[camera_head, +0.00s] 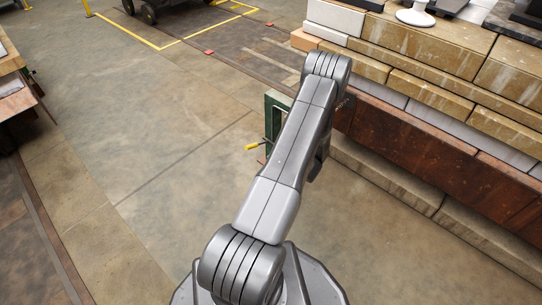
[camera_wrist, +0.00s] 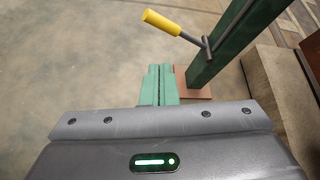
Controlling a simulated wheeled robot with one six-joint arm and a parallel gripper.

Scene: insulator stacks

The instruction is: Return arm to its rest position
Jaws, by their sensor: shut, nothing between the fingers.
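My arm reaches forward from the bottom middle of the head view and bends down at its far joint. My gripper (camera_wrist: 160,82) shows in the wrist view as two green fingers side by side beyond the grey wrist housing. The fingers are together with nothing between them.
In the head view, a tiered stone-and-wood bench (camera_head: 420,110) runs along the right, close to my arm. It carries a white round-based item (camera_head: 415,17). A wooden table (camera_head: 12,95) stands at the left edge. The floor (camera_head: 130,130) between is clear. Yellow floor lines (camera_head: 165,47) lie at the back.

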